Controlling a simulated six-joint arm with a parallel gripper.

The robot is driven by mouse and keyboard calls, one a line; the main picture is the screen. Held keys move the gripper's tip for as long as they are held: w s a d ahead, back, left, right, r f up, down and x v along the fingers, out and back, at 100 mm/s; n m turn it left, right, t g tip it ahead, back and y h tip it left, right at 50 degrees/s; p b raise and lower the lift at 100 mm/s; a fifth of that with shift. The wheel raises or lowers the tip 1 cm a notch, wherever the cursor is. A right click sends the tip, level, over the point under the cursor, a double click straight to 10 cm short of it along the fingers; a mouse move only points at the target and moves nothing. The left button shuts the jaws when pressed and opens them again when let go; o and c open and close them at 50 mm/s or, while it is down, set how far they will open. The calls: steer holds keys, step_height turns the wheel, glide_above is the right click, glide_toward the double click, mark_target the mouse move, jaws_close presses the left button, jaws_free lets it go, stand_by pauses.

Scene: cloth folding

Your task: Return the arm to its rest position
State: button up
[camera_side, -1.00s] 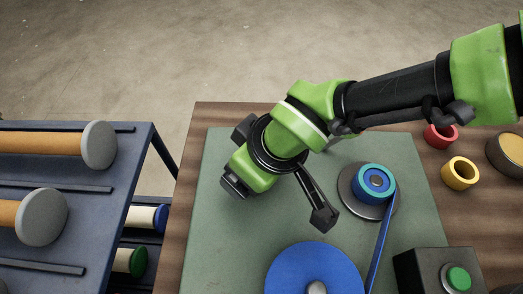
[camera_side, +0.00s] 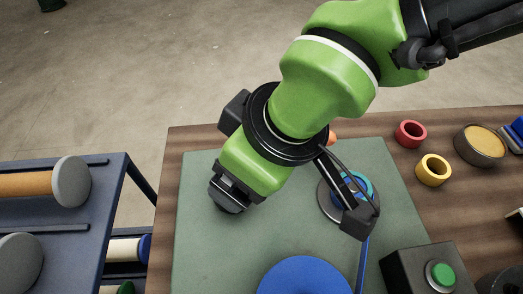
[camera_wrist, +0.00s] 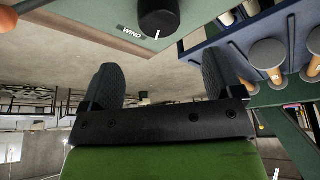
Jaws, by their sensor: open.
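My green and black arm reaches in from the upper right in the side view. My gripper (camera_side: 228,196) is at its lower end, above the left part of the green mat (camera_side: 205,255). In the wrist view my gripper (camera_wrist: 161,80) shows two dark fingers spread wide apart with nothing between them. A camera bracket of mine partly hides the teal spool (camera_side: 362,183) on its grey disc. No cloth shows in either view.
Red (camera_side: 410,133) and yellow rings (camera_side: 433,170) lie right. A roll rack (camera_side: 100,200) stands left. The wrist view shows a knob (camera_wrist: 158,17) labelled WIND.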

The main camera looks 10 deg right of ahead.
steer(key=w+d+r+m+t, duration=0.1)
steer(key=w+d+r+m, duration=0.15)
steer(key=d+r, duration=0.55)
steer(key=w+d+r+m+t, duration=0.15)
steer(key=d+r+m, duration=0.35)
steer(key=d, duration=0.5)
steer(key=s+d+r+m+t, duration=0.1)
steer(key=s+d+r+m, duration=0.1)
steer(key=s+d, duration=0.4)
steer(key=s+d+r+m+t+h, duration=0.1)
steer(key=s+d+m, duration=0.4)
steer(key=d, duration=0.5)
steer(key=shift+s+d+r+h, duration=0.15)
steer(key=shift+s+r+h, duration=0.15)
steer(key=shift+s+r, duration=0.4)
